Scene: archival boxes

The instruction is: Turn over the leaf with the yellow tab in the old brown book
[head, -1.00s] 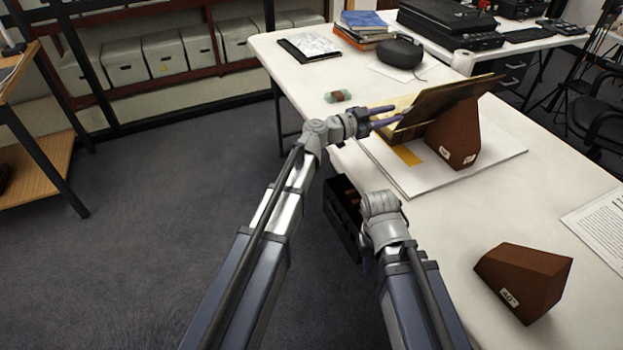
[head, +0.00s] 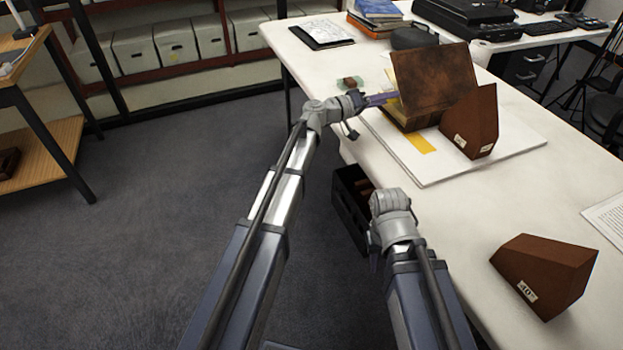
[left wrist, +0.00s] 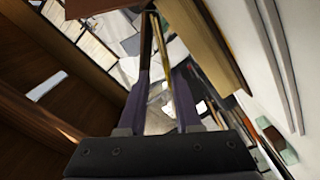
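The old brown book (head: 435,82) stands on a white board, with a mottled brown cover or board raised steeply and its page block below partly hidden. A yellow tab or strip (head: 420,143) lies at the block's near edge. My left gripper (head: 380,98) is at the book's left edge. In the left wrist view its two purple fingers (left wrist: 158,85) are apart, with thin dark and yellowish edges between or just beyond them; I cannot tell whether they touch. My right arm ends in a grey wrist joint at the table's near edge; its gripper is hidden.
A brown wedge (head: 480,120) stands against the book's right side on the white board (head: 505,145). Another wedge (head: 545,275) sits at the front right. A black box (head: 350,205) is beside the table edge. The table between the wedges is clear.

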